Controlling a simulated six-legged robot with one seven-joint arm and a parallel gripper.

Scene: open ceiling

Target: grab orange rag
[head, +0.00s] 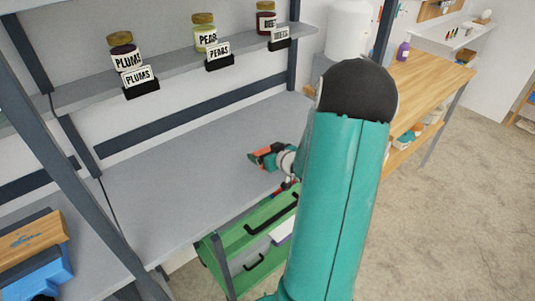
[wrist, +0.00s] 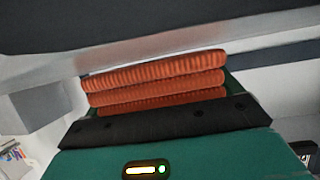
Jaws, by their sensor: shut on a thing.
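The orange rag (wrist: 155,84) fills the middle of the wrist view as a folded, ribbed stack just beyond the dark edge of my gripper (wrist: 160,115). My gripper is shut on it. In the head view, my gripper (head: 262,157) is small and partly hidden behind my teal arm, over the grey workbench (head: 160,190). A bit of orange (head: 266,152) shows at its tip. I cannot tell in the head view whether the rag touches the bench top.
A shelf above the bench holds plum (head: 124,50), pear (head: 205,32) and beet (head: 266,18) jars with label stands. A green drawer cabinet (head: 240,243) stands below the bench's right end. A wooden table (head: 430,80) is at the right. The bench's middle is clear.

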